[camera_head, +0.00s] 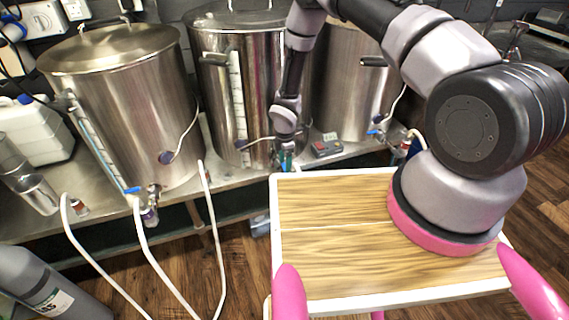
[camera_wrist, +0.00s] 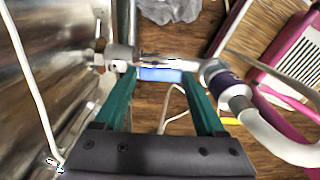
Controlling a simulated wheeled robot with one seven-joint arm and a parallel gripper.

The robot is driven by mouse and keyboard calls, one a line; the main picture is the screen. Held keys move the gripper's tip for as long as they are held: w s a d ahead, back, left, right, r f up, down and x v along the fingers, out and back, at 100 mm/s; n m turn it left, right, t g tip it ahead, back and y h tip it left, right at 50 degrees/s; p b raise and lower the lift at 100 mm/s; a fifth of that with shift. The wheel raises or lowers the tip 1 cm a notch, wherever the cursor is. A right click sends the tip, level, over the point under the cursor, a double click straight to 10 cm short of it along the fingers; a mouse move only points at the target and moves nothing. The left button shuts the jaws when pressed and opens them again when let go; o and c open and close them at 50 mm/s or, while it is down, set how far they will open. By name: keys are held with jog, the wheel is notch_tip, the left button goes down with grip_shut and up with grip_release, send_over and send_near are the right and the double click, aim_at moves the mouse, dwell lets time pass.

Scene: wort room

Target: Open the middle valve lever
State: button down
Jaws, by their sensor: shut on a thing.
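The middle valve (camera_wrist: 150,60) is a metal fitting at the base of the middle steel kettle (camera_head: 215,105). Its blue lever (camera_wrist: 160,75) lies crosswise between the green fingers of my gripper (camera_wrist: 161,82) in the wrist view. The fingers are shut on the lever, one at each end of it. In the head view my gripper (camera_head: 287,160) is low in front of the middle kettle, and my arm hides most of the valve. A white hose (camera_wrist: 265,130) joins the valve's right end through a dark purple coupling (camera_wrist: 228,83).
Similar kettles stand left (camera_head: 130,110) and right (camera_head: 345,95), with blue-lever valves (camera_head: 131,190) (camera_head: 375,132). A small grey-red device (camera_head: 327,146) sits on the steel bench. White hoses (camera_head: 215,240) hang at front left. A grey cylinder (camera_head: 40,285) stands at bottom left.

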jog(key=shift+d, duration=0.1)
grip_release()
jog(key=shift+r, duration=0.1)
notch_tip(320, 180, up, 11)
jog(key=shift+f, duration=0.2)
dwell(0.4)
